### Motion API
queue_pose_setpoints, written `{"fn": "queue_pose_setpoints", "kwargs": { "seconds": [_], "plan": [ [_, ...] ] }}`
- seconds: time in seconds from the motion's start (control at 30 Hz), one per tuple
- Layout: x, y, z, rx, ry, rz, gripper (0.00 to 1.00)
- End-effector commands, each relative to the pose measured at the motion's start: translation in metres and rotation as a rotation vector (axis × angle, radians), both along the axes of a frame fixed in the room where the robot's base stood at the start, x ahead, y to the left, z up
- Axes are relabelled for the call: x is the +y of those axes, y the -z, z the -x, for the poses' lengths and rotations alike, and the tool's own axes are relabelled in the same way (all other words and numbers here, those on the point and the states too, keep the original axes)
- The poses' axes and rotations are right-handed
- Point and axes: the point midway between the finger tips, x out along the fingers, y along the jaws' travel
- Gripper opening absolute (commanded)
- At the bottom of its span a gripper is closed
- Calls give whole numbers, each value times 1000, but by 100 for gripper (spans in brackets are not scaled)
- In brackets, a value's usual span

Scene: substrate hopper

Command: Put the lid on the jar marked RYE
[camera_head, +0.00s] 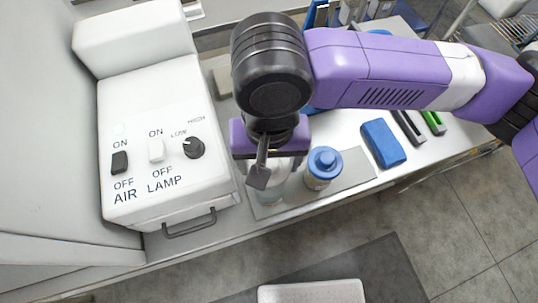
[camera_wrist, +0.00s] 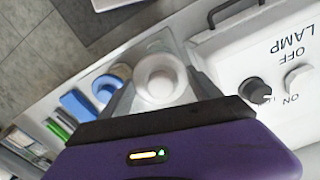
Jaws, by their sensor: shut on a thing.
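My gripper (camera_wrist: 157,95) is shut on a round white lid (camera_wrist: 160,77) with a raised middle, seen between the two fingers in the wrist view. In the head view my gripper (camera_head: 263,172) hangs over the left part of a grey mat (camera_head: 346,177), and my wrist hides most of the lid. A pale, clear jar (camera_head: 269,193) shows partly just below the fingers. Whether the lid touches it, I cannot tell. A jar with a blue lid (camera_head: 323,162) stands upright to the right; it also shows in the wrist view (camera_wrist: 105,88). I can read no RYE mark.
A white machine (camera_head: 160,140) with AIR and LAMP switches, a knob and a front handle stands close on the left. A blue block (camera_head: 383,143) and a green-marked item (camera_head: 433,122) lie to the right. The bench's front edge is near the mat.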

Motion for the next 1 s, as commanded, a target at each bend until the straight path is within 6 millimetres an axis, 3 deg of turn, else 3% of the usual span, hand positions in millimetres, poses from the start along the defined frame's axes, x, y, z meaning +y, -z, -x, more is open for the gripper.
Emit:
{"fn": "queue_pose_setpoints", "kwargs": {
  "seconds": [0.6,1.0],
  "plan": [
    [0,55,0,1,0,-1,35],
    [0,61,0,0,0,0,35]
  ]
}}
